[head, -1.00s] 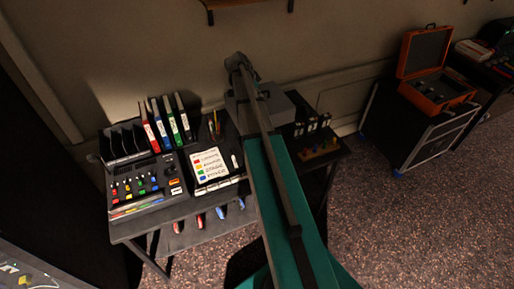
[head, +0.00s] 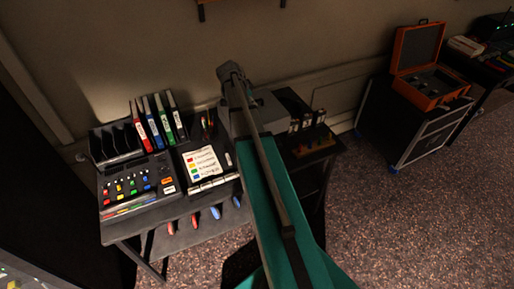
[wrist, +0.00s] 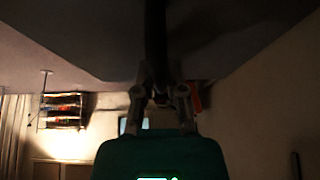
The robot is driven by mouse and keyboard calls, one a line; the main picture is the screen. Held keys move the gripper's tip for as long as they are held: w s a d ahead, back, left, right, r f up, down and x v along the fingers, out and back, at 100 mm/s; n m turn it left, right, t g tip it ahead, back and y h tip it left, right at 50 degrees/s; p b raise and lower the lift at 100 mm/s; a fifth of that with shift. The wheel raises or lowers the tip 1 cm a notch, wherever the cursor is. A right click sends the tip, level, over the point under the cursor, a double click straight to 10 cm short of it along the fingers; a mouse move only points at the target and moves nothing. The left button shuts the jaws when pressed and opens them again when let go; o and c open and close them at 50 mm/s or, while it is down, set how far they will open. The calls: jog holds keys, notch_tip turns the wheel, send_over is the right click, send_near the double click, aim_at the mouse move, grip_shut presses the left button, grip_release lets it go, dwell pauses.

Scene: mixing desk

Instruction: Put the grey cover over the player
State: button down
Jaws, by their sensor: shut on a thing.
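The grey cover (head: 270,110) is a boxy grey shape at the back of the desk in the head view, partly hidden behind my arm. It also appears as the large grey surface across the top of the wrist view (wrist: 75,30). My gripper (wrist: 160,97) is shut on a dark part at the cover's middle. In the head view my gripper (head: 232,74) is small and its fingers cannot be made out. I cannot make out the player; the cover and my arm hide that part of the desk. Whether the cover touches the desk is unclear.
Left on the desk are a button console (head: 138,188), several upright binders (head: 158,122) and a colour-marked sheet (head: 203,164). A dark block with knobs (head: 312,142) stands right of the cover. An orange case (head: 428,70) sits on a black crate farther right.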

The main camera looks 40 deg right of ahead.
jog(key=s+a+f+b, duration=0.4)
jog(key=s+f+b, duration=0.1)
jog(key=s+f, duration=0.1)
jog(key=shift+s+a+f, duration=0.2)
jog(key=shift+s+a, duration=0.05)
jog(key=shift+s, duration=0.45)
jog(key=shift+w, duration=0.1)
jog(key=w+d+f+b, duration=0.8)
jog(key=w+f+b, duration=0.1)
jog(key=w, duration=0.1)
jog(key=shift+w, duration=0.2)
